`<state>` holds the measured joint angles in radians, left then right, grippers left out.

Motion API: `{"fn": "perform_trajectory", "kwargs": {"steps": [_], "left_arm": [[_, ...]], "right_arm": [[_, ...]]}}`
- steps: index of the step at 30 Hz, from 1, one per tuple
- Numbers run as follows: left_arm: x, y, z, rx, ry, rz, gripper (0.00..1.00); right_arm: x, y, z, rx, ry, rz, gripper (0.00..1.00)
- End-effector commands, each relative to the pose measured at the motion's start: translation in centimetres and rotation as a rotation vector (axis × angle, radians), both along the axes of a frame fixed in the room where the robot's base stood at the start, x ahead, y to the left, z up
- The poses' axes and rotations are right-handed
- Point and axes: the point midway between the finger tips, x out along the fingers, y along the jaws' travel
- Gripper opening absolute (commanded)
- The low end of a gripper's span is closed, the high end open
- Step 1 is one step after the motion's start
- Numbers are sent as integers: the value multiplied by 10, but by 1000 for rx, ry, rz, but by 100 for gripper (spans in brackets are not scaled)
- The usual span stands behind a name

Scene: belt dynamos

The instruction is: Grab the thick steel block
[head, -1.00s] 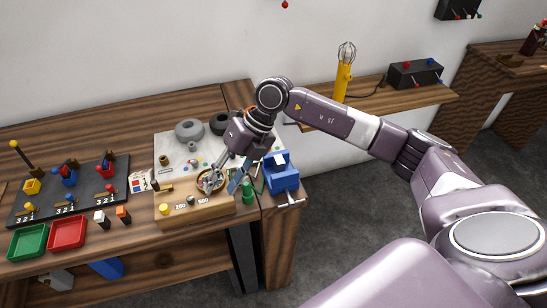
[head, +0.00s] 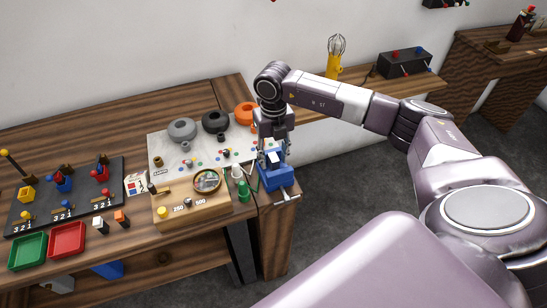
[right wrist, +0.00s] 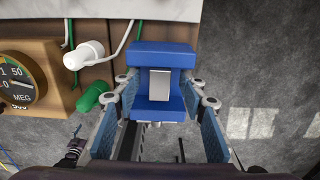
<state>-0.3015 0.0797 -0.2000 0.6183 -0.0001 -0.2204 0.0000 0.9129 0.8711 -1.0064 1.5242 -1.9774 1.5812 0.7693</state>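A steel block (right wrist: 160,86), light grey and upright, sits in the jaws of a blue vise (right wrist: 158,108) in the right wrist view. In the head view the block (head: 273,158) shows as a pale patch on top of the blue vise (head: 275,178) at the bench's right end. My right gripper (right wrist: 161,98) is open, pointing down over the vise. Its two blue-padded fingers stand apart, left and right of the block, with gaps on both sides. In the head view the right gripper (head: 273,143) is directly above the vise. My left gripper is out of view.
A wooden meter box (head: 180,209) stands left of the vise, with a green cylinder (head: 243,190) and a white cylinder (right wrist: 84,54) between them. The vise handle (head: 287,198) sticks out at the front. Floor lies open to the right.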

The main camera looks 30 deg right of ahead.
Motion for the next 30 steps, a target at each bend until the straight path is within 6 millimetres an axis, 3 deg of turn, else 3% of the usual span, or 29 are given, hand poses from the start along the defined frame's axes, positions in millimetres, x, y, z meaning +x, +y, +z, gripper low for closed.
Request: {"fn": "perform_trajectory", "kwargs": {"steps": [4, 11, 21, 30], "left_arm": [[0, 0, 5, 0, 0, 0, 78], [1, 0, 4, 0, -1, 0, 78], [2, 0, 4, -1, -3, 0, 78], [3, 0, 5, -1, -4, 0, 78]], "right_arm": [[-1, 1, -11, 1, 2, 0, 38], [0, 1, -13, 1, 0, 1, 37], [0, 1, -13, 1, 0, 1, 0], [0, 1, -11, 1, -2, 0, 0]]}}
